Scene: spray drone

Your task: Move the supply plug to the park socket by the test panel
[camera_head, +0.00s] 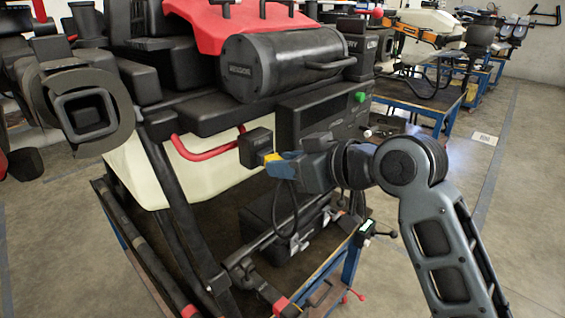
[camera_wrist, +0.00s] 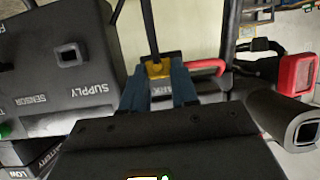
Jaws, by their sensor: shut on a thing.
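My gripper (camera_head: 272,163) has blue fingers and is shut on the yellow supply plug (camera_wrist: 157,69), with a black cable running from it. The plug is at the small black park socket box (camera_head: 256,146), beside the test panel (camera_head: 312,120). The SUPPLY socket (camera_wrist: 70,55) on the panel in the wrist view is empty.
A red hose (camera_head: 200,150) curves just left of the park box, in front of the cream tank (camera_head: 150,175). A black frame leg (camera_head: 180,205) stands further left. A blue-framed bench (camera_head: 350,265) is below. Open floor (camera_head: 520,220) lies at the right.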

